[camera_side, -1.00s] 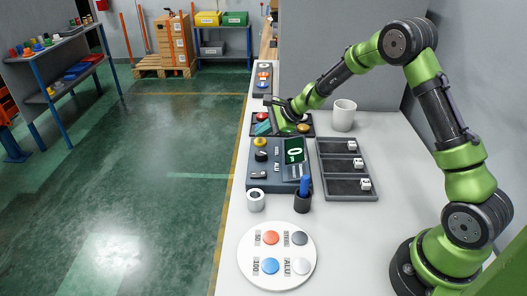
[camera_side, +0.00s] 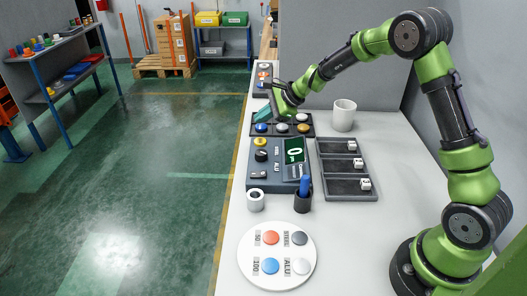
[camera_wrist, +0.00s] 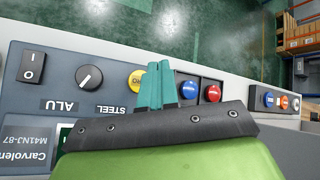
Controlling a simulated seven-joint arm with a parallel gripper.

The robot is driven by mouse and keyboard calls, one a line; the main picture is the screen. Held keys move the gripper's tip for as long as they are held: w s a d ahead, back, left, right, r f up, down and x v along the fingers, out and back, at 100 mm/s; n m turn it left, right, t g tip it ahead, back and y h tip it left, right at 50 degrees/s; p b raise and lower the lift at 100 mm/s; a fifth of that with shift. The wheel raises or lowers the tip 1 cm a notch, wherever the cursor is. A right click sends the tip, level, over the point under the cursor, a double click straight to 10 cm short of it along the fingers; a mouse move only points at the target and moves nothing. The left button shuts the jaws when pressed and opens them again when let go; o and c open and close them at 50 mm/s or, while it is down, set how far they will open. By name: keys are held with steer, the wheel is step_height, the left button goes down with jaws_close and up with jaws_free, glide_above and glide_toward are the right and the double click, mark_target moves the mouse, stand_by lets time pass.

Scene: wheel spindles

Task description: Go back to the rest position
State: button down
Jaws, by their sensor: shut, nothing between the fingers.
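My gripper (camera_side: 263,115) is in the air over the far end of the bench, above the dark button tray (camera_side: 309,133). Its teal fingers point to the left in the side view. In the wrist view the two teal fingers (camera_wrist: 155,84) lie together, shut, with nothing held between them. There they cover part of the area between a yellow button (camera_wrist: 136,80) and a blue button (camera_wrist: 187,89). The fingertips appear apart from the buttons. My arm is bent, with its elbow high at the right.
A grey control panel (camera_side: 262,184) with a dial and green display stands nearer the camera. A round white plate (camera_side: 277,283) with buttons lies in front.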

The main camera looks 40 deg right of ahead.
steer(key=s+n, duration=0.1)
steer(key=s+a+f+g, duration=0.1)
steer(key=shift+s+f+n, duration=0.3)
steer(key=shift+n, duration=0.1)
steer(key=s+a+r+n, duration=0.2)
steer(key=s+r+n, duration=0.3)
steer(key=s, duration=0.5)
steer(key=s+a+r+n+h, duration=0.1)
steer(key=s+r+n, duration=0.4)
steer(key=s, duration=0.5)
steer(key=s+a+r+n+h, duration=0.1)
steer(key=s+a+r+n, duration=0.2)
steer(key=s, duration=0.7)
step_height(320, 180, up, 2)
steer(key=n, duration=0.2)
steer(key=shift+s+a+n, duration=0.25)
steer(key=shift+a+n, duration=0.15)
steer(key=shift+r, duration=0.1)
